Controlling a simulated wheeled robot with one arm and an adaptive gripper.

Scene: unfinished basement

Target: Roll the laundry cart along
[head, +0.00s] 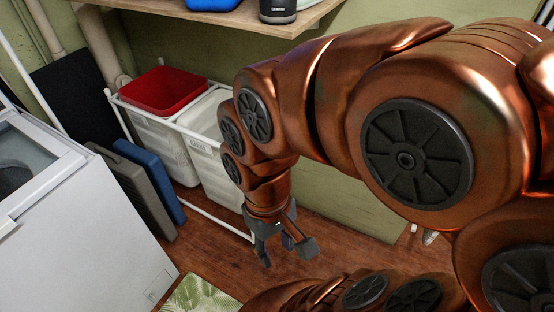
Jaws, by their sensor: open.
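The laundry cart (212,211) has a white tube frame and stands on the wooden floor against the green wall. It holds white baskets (204,163); the left one has a red bin or liner (163,91) in its top. My arm hides the cart's right part. My gripper (285,256) is open and points down in front of the cart's lower right part, beside the low front rail in the picture. I see nothing between its fingers. Whether it touches the cart cannot be told.
A white washer-like machine (80,235) stands at the left. A grey panel (137,190) and a blue panel (152,180) lean between it and the cart. A wooden shelf (222,23) hangs above. A leaf-patterned mat (200,295) lies in front. Some wooden floor near my gripper is bare.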

